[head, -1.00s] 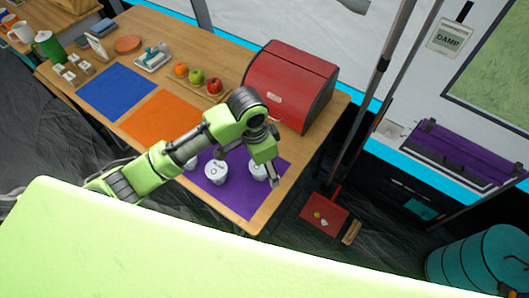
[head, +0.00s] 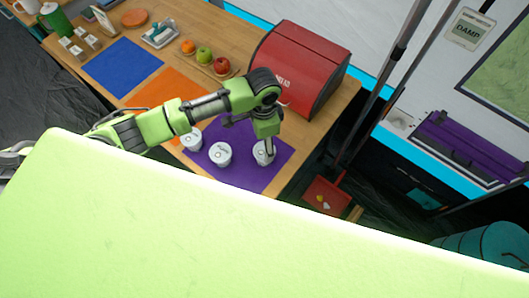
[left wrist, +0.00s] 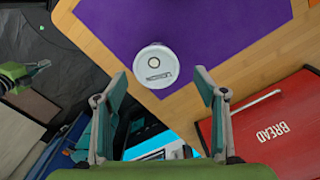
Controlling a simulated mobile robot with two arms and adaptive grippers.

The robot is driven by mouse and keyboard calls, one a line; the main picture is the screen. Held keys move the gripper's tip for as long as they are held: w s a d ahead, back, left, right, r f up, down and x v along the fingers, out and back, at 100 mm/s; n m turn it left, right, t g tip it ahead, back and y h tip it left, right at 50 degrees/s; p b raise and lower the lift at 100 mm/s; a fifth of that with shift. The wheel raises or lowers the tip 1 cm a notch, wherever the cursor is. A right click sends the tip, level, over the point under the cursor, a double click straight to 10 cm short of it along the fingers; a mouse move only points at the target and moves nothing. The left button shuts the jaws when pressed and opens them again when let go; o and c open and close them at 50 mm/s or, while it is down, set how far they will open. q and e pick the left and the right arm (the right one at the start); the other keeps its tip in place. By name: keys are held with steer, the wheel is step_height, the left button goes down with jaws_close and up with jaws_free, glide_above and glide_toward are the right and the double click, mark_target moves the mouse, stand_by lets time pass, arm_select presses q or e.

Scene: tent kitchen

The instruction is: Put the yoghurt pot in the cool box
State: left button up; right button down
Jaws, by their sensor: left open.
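Three white lidded pots stand on the purple mat (head: 240,183): a left pot (head: 192,142), a middle pot (head: 220,154) and a right pot (head: 262,158). Their lid print is too small to read, so I cannot tell which holds yoghurt. My left gripper (head: 268,148) is open over the right pot and partly hides it. In the left wrist view one white pot (left wrist: 156,66) lies just beyond the open fingertips, centred between them, with nothing held. I cannot pick out the cool box with certainty.
A red bread bin (head: 300,65) stands behind my gripper; it also shows in the left wrist view (left wrist: 265,130). Dark poles (head: 375,90) rise beyond the table's right end.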

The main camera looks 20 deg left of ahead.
mark_target(264, 151)
arm_select(q)
steer(key=f, duration=0.2)
steer(key=f+p, duration=0.1)
steer(key=shift+s+d+f, duration=0.15)
steer(key=shift+s+f, duration=0.2)
steer(key=shift+w+f, duration=0.1)
steer(key=shift+f, duration=0.45)
steer(key=c, duration=1.3)
steer(key=shift+r, duration=0.1)
